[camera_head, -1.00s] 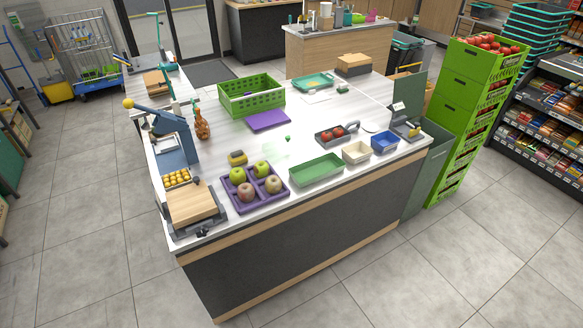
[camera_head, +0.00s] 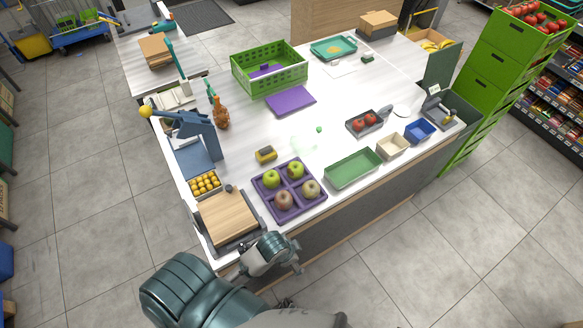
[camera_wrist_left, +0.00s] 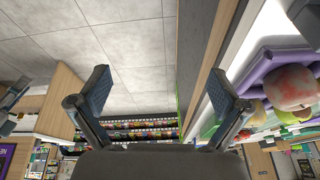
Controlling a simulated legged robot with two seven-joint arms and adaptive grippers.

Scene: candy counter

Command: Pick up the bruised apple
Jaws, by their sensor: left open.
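A purple tray (camera_head: 262,188) with four compartments holds one apple in each. The two back apples, left (camera_head: 271,178) and right (camera_head: 294,170), are green. The front left apple (camera_head: 284,201) is dull reddish brown; the front right apple (camera_head: 310,188) is pale with a brownish tint. I cannot tell for sure which is bruised. In the left wrist view, a pale, red-blotched apple (camera_wrist_left: 292,87) sits in the purple tray at the right edge. My left gripper (camera_wrist_left: 162,92) is open and empty, beside the counter's front edge. My right gripper is not in view.
A wooden board (camera_head: 226,216) on a scale lies left of the tray, close to my left arm. A green tray (camera_head: 352,168) stands to the right, a yellow-and-dark block (camera_head: 265,155) behind. A green crate (camera_head: 268,70) and purple mat (camera_head: 291,101) are farther back.

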